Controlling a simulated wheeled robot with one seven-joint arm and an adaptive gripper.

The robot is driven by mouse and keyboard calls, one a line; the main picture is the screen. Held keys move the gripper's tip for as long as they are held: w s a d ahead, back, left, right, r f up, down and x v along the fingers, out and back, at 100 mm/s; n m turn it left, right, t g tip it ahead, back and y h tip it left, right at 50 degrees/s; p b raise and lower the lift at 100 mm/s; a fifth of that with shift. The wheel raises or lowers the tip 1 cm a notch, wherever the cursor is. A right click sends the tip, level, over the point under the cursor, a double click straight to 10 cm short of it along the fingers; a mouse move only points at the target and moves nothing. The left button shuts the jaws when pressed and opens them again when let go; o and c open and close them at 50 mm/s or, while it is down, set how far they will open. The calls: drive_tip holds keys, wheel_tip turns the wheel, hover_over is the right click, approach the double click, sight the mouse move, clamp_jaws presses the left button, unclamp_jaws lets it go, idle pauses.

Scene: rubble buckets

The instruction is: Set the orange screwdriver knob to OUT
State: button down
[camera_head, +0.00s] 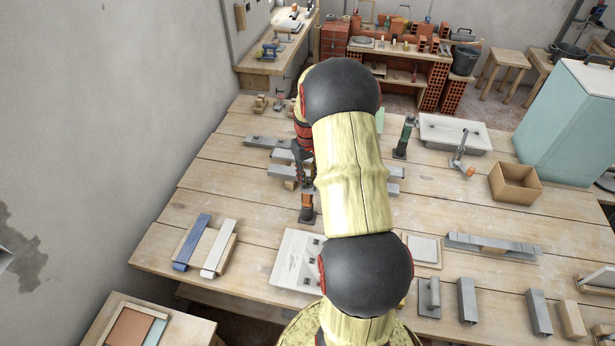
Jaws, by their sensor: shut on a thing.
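My gripper (304,178) points down over the worktable, left of my arm. Its dark fingers are shut at the top of a small upright piece with an orange band and a dark base, which I take to be the orange screwdriver knob (307,201). The fingertips are small and partly hidden, so the exact grip is hard to see. A white panel (293,262) with small dark marks lies just in front of the knob, partly behind my arm. No OUT marking is readable, and I cannot tell which way the knob is turned.
Grey metal bars (268,141) lie around my gripper. A dark green bottle-like tool (405,137), a white tray (455,133), a clamp with an orange end (460,158) and a cardboard box (514,184) stand to the right. Blue (191,242) and white bars lie at left.

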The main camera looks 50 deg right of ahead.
drive_tip(key=shift+m, duration=2.3)
drive_tip(key=c, duration=1.5)
unclamp_jaws()
drive_tip(key=shift+c, duration=0.2)
wheel_tip(320, 180, up, 12)
drive_tip(key=shift+f, duration=0.1)
